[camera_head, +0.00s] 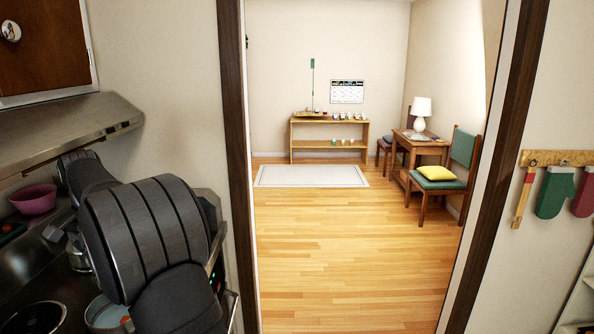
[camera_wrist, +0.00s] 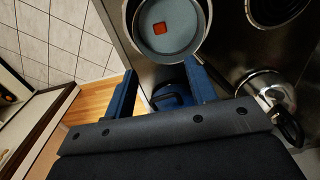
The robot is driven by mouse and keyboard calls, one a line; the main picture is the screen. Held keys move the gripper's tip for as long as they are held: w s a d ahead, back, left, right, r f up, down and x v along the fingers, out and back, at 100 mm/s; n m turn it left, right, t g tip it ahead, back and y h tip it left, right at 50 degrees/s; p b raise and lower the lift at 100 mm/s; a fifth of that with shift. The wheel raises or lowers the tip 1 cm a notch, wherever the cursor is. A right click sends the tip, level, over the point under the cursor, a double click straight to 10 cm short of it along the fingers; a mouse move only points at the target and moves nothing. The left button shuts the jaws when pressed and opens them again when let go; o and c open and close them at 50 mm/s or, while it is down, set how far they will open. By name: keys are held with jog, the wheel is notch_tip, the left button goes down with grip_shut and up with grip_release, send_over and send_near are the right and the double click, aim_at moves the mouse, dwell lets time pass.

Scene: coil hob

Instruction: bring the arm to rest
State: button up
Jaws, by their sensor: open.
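My gripper (camera_wrist: 160,66) shows in the wrist view with its two blue fingers spread apart and nothing clasped between them. It hangs over the stove's front edge. Just beyond the fingertips is a pot (camera_wrist: 147,12) with a blue-grey inside and an orange-red piece (camera_wrist: 167,28) in it. A blue object with a dark handle (camera_wrist: 172,97) shows between the fingers, lower down; I cannot tell what it is. In the head view my arm's dark links cover much of the hob, and the gripper itself is hidden.
In the head view, a pink bowl (camera_head: 35,199) is at the back left, a coil burner (camera_head: 35,318) at the bottom left, and a range hood (camera_head: 60,125) above. The wooden floor (camera_head: 340,250) through the doorway is clear.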

notch_tip(320, 180, up, 8)
notch_tip(320, 180, down, 18)
jog(key=shift+f, duration=0.1)
notch_tip(320, 180, up, 6)
jog(key=w+d+f, duration=0.5)
jog(key=d+f, duration=0.3)
jog(key=d, duration=0.2)
jog(key=w+d+f, duration=0.6)
jog(key=d+f, duration=0.3)
jog(key=d, duration=0.2)
jog(key=s+d+f, duration=0.2)
jog(key=d+f, duration=0.5)
jog(key=d, duration=0.4)
jog(key=s+d+f, duration=0.2)
jog(key=d+f, duration=0.4)
jog(key=d, duration=0.5)
jog(key=shift+n, duration=0.6)
jog(key=shift+a+r, duration=0.3)
jog(key=shift+a, duration=0.3)
jog(key=shift+a+r, duration=0.25)
jog(key=shift+a, duration=0.4)
jog(key=shift+a+r, duration=0.3)
jog(key=shift+a, duration=0.3)
